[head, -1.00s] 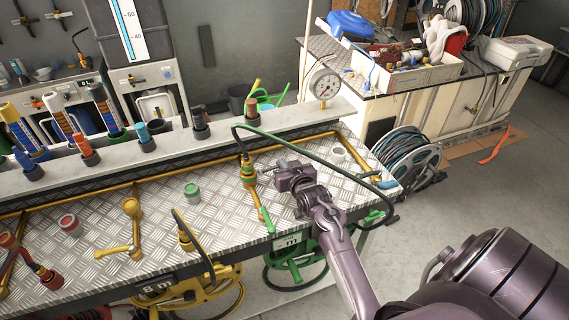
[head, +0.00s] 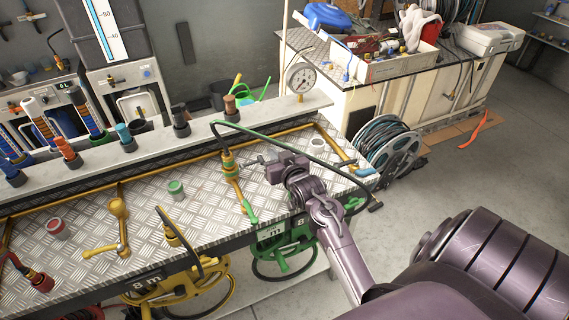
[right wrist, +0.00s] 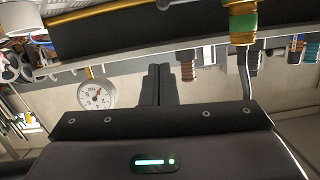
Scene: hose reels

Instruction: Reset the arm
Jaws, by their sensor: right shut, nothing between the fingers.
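My right gripper (head: 268,163) is over the diamond-plate bench top, near its right end. Its fingers are shut and empty; they show close together in the right wrist view (right wrist: 158,84). It is just right of a brass valve with a green hose fitting (head: 229,163), apart from it as far as I can tell. That fitting also shows in the right wrist view (right wrist: 243,20). The green hose (head: 270,136) arches behind the gripper and droops over the bench's right edge. My left gripper is out of view.
A pressure gauge (head: 301,78) stands on the raised ledge (head: 215,125) behind. Several hose nozzles stand along that ledge. A yellow reel (head: 185,290) and a green reel (head: 283,249) hang under the front edge. A grey hose reel (head: 392,149) stands on the floor at right. Open floor lies at front right.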

